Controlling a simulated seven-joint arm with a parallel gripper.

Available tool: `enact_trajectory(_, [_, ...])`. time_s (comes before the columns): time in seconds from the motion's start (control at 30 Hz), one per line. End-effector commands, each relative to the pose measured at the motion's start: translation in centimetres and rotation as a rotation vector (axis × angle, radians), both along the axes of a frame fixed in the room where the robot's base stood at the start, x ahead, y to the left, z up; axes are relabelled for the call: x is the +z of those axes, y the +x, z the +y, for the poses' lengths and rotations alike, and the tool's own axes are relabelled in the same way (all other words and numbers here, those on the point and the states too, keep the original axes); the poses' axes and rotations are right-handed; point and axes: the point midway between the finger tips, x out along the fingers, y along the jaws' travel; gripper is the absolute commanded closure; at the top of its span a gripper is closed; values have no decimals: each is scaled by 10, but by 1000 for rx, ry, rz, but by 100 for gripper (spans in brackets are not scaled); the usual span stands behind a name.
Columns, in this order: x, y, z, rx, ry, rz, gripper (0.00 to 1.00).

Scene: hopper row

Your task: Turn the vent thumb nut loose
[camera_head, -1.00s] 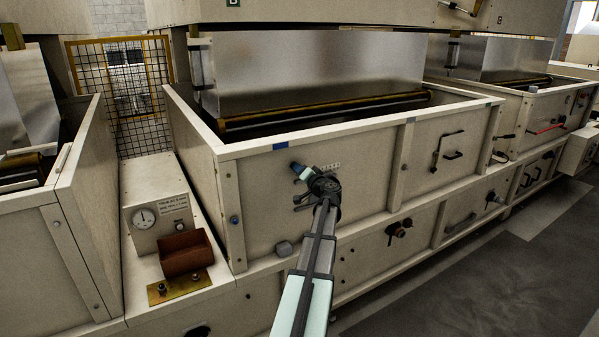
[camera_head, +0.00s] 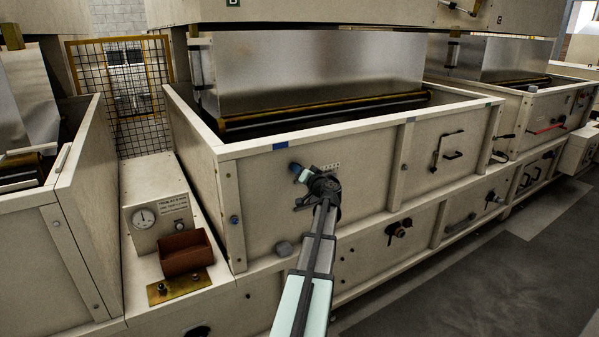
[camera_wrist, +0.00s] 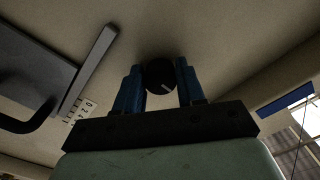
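The vent thumb nut (camera_wrist: 160,77) is a round black knob with a pale line on its face. In the wrist view it sits between the two blue fingers of my gripper (camera_wrist: 160,84), which appear to press on it from both sides. In the head view my gripper (camera_head: 296,168) is against the front panel of the middle hopper, below its blue tag; the nut is hidden there. Any turn of the nut is hard to judge.
A dark plate with a bent handle (camera_wrist: 40,85) and a numbered scale (camera_wrist: 78,110) lie left of the nut in the wrist view. A brown bin (camera_head: 187,254) and gauge box (camera_head: 155,215) stand left of the hopper. Floor at right is clear.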

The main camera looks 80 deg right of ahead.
Motion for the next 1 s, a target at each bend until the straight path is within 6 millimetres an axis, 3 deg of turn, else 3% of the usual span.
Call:
enact_trajectory(0.2, [0,0,0,0,1,-1,40])
enact_trajectory(0.57, [0,-4,5,-1,2,-3,39])
enact_trajectory(1.0, [0,-57,60,-3,1,-2,39])
